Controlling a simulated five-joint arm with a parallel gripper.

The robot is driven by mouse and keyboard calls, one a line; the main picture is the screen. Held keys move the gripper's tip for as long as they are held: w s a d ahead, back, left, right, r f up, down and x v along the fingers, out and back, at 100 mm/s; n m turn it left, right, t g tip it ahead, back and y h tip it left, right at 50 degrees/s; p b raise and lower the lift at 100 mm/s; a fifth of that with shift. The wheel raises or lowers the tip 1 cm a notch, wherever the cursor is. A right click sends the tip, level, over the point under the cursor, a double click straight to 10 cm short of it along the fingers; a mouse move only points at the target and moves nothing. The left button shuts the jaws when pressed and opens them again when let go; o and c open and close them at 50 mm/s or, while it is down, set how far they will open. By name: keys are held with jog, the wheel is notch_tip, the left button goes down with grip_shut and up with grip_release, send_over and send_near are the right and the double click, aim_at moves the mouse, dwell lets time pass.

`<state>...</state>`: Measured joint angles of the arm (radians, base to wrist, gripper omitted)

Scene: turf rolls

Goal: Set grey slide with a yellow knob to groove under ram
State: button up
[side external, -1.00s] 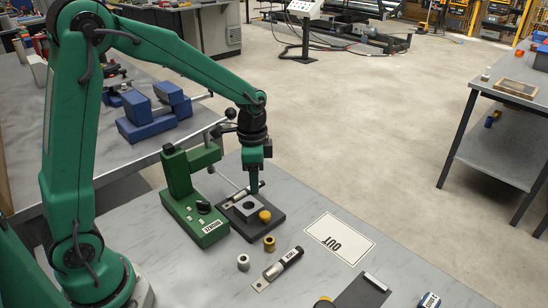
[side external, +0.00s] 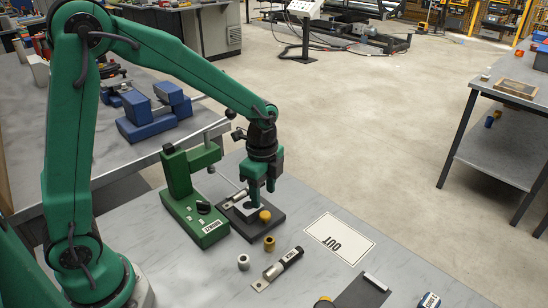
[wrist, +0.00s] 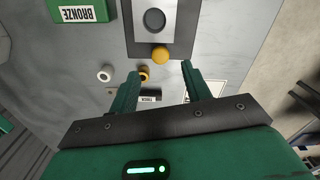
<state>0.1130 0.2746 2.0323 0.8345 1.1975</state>
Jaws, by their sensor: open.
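The grey slide (wrist: 154,18) has a dark round hole and a yellow knob (side external: 265,216) at its near end. It lies on a black base plate (side external: 247,232) to the right of the green press (side external: 208,229), not directly below the press head. My gripper (side external: 262,198) is open above the slide, pointing down, and hides part of it in the side view. In the wrist view the knob (wrist: 161,56) shows between and just beyond the fingertips of my gripper (wrist: 160,68). Nothing is held. The groove cannot be made out clearly.
A silver bushing (side external: 243,262) and a brass bushing (side external: 269,243) stand in front of the base plate. A labelled black-handled tool (side external: 283,266) lies nearer. A white OUT card (side external: 338,239) lies on the right. Bare table surrounds them.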

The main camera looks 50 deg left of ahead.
aim_at(264, 214)
jog(key=shift+f, duration=3.2)
grip_shut()
